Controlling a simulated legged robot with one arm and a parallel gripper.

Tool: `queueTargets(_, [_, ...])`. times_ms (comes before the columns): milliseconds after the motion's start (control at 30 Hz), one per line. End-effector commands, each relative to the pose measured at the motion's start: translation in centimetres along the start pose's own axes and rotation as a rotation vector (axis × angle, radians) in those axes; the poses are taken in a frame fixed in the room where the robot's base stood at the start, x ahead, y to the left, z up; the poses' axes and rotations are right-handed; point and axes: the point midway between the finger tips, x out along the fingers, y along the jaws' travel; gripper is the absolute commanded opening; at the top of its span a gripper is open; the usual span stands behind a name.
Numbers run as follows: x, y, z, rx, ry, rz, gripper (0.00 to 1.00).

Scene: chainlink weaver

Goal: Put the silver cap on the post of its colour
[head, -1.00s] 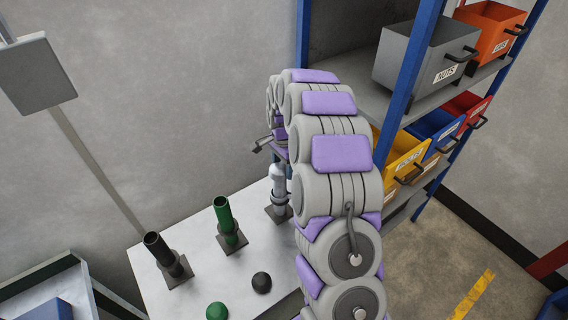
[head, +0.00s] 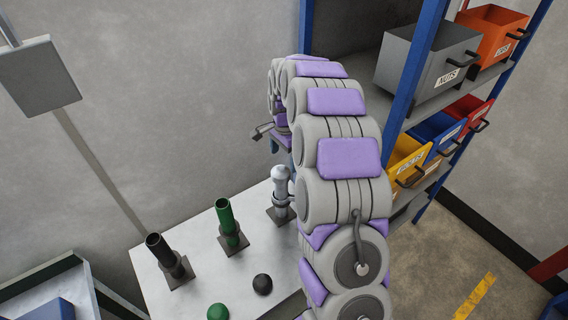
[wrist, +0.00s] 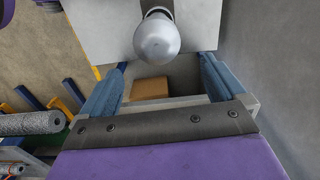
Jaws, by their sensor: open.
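The silver cap (head: 281,173) is a rounded dome sitting on top of the silver post (head: 281,191), which stands upright on a dark square base at the right of the table. In the wrist view the silver cap (wrist: 157,38) shows from above, beyond the fingertips. My gripper (wrist: 162,64) is open, with its two blue fingers spread apart and nothing between them. The cap is apart from both fingers. In the head view my arm hides most of the gripper, which is above and behind the post.
A green post (head: 229,221) and a black post (head: 160,250) stand to the left, both open-topped. A green cap (head: 217,312) and a black cap (head: 262,284) lie on the table (head: 205,265) in front. A shelf with bins, including a grey bin (head: 428,62), stands at the right.

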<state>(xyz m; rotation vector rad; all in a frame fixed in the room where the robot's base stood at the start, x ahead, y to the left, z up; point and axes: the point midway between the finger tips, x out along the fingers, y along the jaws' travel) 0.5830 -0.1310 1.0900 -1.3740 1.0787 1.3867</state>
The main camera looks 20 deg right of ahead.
Motion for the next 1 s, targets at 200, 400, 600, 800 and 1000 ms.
queueTargets(200, [-5.2, -0.2, -0.1, 0.000, 0.002, -0.003, 0.97])
queueTargets(400, [-9.0, -0.1, 0.0, 0.001, 0.000, 0.001, 0.97])
queueTargets(600, [-11.2, -0.1, 0.0, 0.001, -0.002, 0.003, 0.97])
queueTargets(800, [-11.7, -0.1, 0.1, 0.001, -0.003, 0.005, 0.97])
queueTargets(1000, [-11.7, -0.1, 0.1, 0.001, -0.003, 0.005, 0.97])
